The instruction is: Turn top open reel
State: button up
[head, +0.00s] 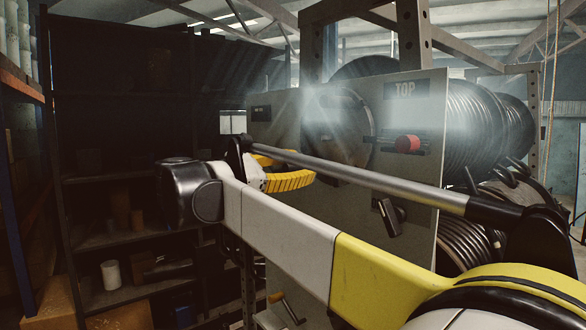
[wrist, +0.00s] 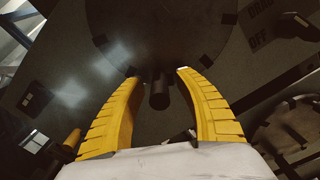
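The top reel's panel (head: 290,115) is a grey upright plate with a "TOP" label (head: 406,89) at its upper right. A round dark disc (head: 338,125) sits on its face, and it fills the upper middle of the wrist view (wrist: 160,35). A dark cylindrical knob (wrist: 160,97) sticks out near the disc's lower edge. My gripper (wrist: 158,78) has two yellow fingers, open, one on each side of the knob, with visible gaps. In the head view my gripper (head: 300,170) is in front of the panel, below the disc, partly behind my arm.
A red knob (head: 408,143) sits in a slot right of the disc. A dark lever (head: 391,216) is lower on the panel. Hose reels (head: 492,120) stand behind it at right. Dark shelving (head: 120,130) is at left.

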jog(key=shift+d, duration=0.2)
jog(key=shift+s+a, duration=0.15)
jog(key=shift+a, duration=0.2)
jog(key=v, duration=1.1)
jog(key=shift+s, duration=0.2)
